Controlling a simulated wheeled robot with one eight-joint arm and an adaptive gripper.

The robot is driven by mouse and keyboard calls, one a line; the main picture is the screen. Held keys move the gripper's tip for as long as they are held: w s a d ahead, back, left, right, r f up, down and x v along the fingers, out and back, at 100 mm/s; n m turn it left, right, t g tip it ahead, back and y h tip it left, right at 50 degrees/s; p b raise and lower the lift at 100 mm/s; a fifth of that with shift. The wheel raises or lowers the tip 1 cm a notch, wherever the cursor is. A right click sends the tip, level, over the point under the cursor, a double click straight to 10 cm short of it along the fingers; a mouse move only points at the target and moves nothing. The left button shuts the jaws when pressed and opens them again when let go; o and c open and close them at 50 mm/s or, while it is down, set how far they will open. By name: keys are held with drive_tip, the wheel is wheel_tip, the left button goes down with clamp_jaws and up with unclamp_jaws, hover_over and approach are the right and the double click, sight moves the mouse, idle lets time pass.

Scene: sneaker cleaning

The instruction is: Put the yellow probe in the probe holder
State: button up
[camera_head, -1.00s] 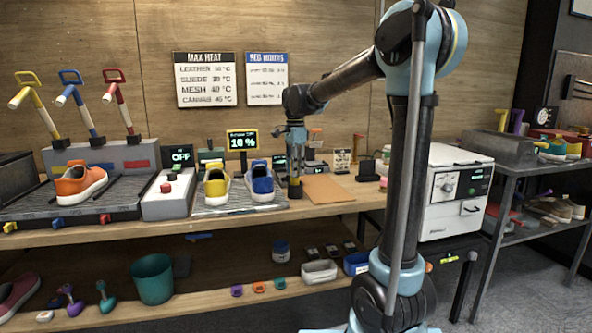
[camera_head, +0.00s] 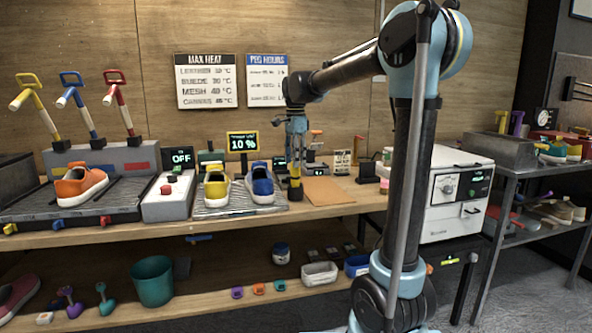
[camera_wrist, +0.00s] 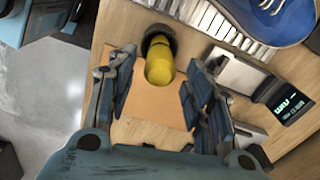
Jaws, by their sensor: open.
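The yellow probe (camera_head: 295,183) stands upright near the left edge of a brown mat, on the workbench. In the wrist view the yellow probe (camera_wrist: 160,67) has its far end in a round black cup or base (camera_wrist: 158,37). I cannot tell whether this black part is the probe holder. My gripper (camera_head: 296,166) points down just above the probe. In the wrist view my gripper (camera_wrist: 158,85) is open, with one finger on each side of the yellow probe. Whether the fingers touch it is not clear.
The brown mat (camera_head: 325,191) lies just right of the probe. The blue shoe (camera_head: 260,184) and yellow shoe (camera_head: 217,189) stand close to the left on a ribbed plate. A small display block (camera_wrist: 286,101) is near the right finger. A white oven (camera_head: 456,190) stands farther right.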

wheel_tip(320, 180, up, 8)
drive_tip(key=shift+f, duration=0.15)
drive_tip(key=s+d+f+n+t, duration=0.1)
drive_tip(key=s+d+f+n, duration=0.2)
drive_tip(key=s+d+f, duration=0.35)
drive_tip(key=s+d+f+n, duration=0.3)
drive_tip(key=s+d+f, duration=0.1)
drive_tip(key=s+d, duration=0.45)
drive_tip(key=s+d+f+n, duration=0.3)
drive_tip(key=s+f, duration=0.5)
drive_tip(key=f, duration=0.2)
drive_tip(key=s+d+f+n+t, duration=0.1)
drive_tip(key=s+d+f+n, duration=0.2)
drive_tip(key=s+f, duration=0.6)
drive_tip(key=shift+d+f+n, duration=0.35)
drive_tip(key=shift+f+n, duration=0.25)
drive_tip(key=shift+f, duration=0.35)
drive_tip(key=shift+w, duration=0.1)
